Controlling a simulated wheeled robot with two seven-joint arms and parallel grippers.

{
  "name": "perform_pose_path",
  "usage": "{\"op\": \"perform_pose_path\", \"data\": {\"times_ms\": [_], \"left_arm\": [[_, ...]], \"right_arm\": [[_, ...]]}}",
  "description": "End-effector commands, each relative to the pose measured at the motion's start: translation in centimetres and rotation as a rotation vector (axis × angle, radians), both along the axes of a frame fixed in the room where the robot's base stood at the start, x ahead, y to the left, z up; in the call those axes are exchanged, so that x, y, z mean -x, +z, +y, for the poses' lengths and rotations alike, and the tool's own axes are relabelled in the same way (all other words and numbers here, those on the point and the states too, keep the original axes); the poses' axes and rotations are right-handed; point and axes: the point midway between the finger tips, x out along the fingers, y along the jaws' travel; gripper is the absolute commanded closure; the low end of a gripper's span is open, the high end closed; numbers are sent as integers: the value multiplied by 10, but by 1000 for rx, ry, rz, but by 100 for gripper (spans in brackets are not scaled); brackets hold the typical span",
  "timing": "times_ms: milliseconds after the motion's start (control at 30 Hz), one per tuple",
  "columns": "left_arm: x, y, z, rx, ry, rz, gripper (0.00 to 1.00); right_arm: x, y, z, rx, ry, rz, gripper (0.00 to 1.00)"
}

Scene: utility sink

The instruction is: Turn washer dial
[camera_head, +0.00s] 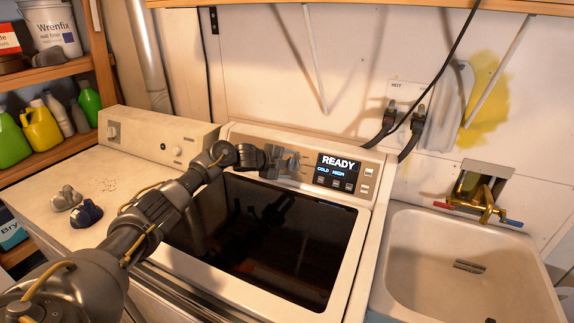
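The washer (375,240) has a dark glass lid and a back control panel with a display reading READY, COLD and MEDM (338,166). My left arm reaches in from the lower left across the washer. My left gripper (284,163) is at the left part of the panel, where the washer dial seems to be. The gripper covers most of that spot. I cannot tell whether its fingers touch the dial, or whether they are open or shut. My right gripper is not in view.
A dryer-like machine (160,135) with knobs stands left of the washer, with two small dark and grey items on its top. A sink (400,250) with a brass tap (485,202) is at right. Shelves with bottles stand at far left. Black hoses run behind the washer.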

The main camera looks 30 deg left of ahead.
Motion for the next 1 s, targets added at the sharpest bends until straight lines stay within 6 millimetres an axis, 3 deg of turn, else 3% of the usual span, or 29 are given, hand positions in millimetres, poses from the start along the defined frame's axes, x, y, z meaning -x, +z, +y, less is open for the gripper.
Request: {"op": "perform_pose_path", "data": {"times_ms": [333,733,1000], "left_arm": [[8,4,3,1,-1,-1,34],[68,37,25,-4,-1,-1,34],[88,50,32,-1,0,0,34]], "right_arm": [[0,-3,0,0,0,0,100],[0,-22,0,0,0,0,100],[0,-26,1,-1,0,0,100]]}}
